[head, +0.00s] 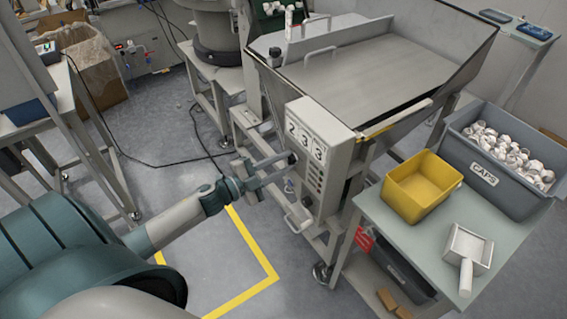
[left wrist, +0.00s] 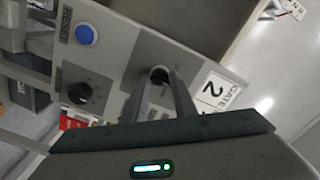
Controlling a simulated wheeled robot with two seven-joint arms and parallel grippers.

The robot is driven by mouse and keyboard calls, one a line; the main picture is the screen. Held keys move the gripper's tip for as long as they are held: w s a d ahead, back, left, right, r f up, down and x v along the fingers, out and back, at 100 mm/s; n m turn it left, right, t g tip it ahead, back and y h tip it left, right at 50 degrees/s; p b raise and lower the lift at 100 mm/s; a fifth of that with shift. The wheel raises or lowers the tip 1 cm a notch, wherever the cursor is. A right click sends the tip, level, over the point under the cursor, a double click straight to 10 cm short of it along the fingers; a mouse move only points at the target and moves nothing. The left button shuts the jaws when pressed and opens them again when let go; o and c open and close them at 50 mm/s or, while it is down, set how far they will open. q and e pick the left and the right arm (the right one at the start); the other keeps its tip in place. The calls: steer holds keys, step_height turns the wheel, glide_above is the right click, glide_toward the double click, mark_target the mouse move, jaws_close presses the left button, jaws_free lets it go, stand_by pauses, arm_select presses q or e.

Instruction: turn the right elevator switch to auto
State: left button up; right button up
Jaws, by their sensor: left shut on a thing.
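A grey control panel (head: 297,120) with large number labels is on the side of the hopper machine. My left gripper (head: 288,162) reaches it from the left, fingertips at the panel face. In the left wrist view, the two fingers (left wrist: 162,88) are shut on a black knob (left wrist: 160,73) beside the "GATE 2" label (left wrist: 216,90). The fingers partly hide this knob and its markings. A second black knob (left wrist: 79,93) sits to the left, free, below the blue reset button (left wrist: 86,35). The small knob labels are unreadable. My right gripper is out of view.
A green-topped table (head: 400,240) at the right holds a yellow bin (head: 420,187), a white scoop (head: 466,248) and a grey bin of caps (head: 484,180). Yellow floor tape (head: 253,243) lies below my left arm. A cable runs on the floor behind.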

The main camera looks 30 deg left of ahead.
arm_select(q)
steer(key=o, duration=1)
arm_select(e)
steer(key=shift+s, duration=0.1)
arm_select(q)
steer(key=shift+v, duration=0.8)
steer(key=b+v, duration=0.3)
steer(key=v, duration=1.3)
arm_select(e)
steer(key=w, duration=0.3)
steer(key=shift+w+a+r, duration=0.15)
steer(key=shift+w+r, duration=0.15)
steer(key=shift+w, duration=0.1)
arm_select(q)
steer(key=shift+w, duration=0.1)
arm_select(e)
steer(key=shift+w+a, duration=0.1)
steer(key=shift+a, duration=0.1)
arm_select(q)
steer(key=shift+f, duration=0.15)
